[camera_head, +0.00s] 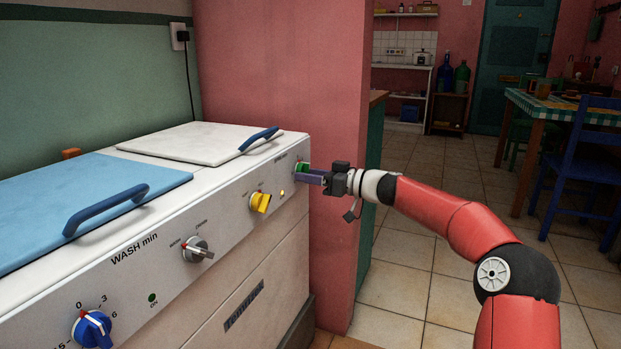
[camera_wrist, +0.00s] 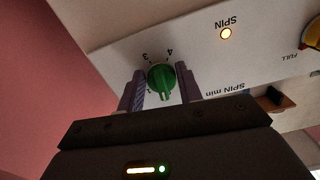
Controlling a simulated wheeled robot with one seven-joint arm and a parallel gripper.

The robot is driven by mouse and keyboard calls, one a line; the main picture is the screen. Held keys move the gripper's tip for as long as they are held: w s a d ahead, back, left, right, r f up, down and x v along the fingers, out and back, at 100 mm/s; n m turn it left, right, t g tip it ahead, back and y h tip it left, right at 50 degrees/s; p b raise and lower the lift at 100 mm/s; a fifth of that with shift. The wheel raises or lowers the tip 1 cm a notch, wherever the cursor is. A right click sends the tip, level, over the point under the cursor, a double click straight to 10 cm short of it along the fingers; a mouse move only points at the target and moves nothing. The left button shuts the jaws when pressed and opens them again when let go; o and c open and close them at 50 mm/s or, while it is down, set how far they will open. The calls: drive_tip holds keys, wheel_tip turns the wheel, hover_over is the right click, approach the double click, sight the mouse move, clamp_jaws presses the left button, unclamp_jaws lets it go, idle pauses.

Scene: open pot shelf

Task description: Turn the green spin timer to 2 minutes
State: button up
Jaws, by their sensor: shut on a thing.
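The green spin timer (camera_head: 301,167) is a small round knob at the far right end of the washing machine's front panel. In the wrist view the green spin timer (camera_wrist: 160,77) sits between my two purple fingers, with printed 3 and 4 on the dial above it. The number its pointer is at cannot be read clearly. My gripper (camera_head: 309,177) is at the knob, reaching in from the right, and it is shut on it. In the wrist view my gripper (camera_wrist: 163,86) has one finger on each side of the knob.
The washing machine panel (camera_head: 225,213) also carries a yellow knob (camera_head: 260,202), a silver knob (camera_head: 198,250) and a blue wash knob (camera_head: 92,329). A lit spin light (camera_wrist: 226,34) is beside the timer. A pink wall (camera_head: 335,250) stands close behind my gripper. Tiled floor (camera_head: 400,285) is open to the right.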

drive_tip(key=m, duration=0.5)
drive_tip(key=m+p, duration=0.1)
drive_tip(key=m, duration=0.4)
drive_tip(key=r+m, duration=0.1)
drive_tip(key=m, duration=0.4)
drive_tip(key=shift+s+a+p, duration=0.15)
drive_tip(key=shift+s+p, duration=0.2)
drive_tip(key=shift+s, duration=0.05)
drive_tip(key=shift+r+m+p, duration=0.1)
drive_tip(key=shift+m+p, duration=1.05)
drive_tip(key=shift+m, duration=0.85)
drive_tip(key=o, duration=1)
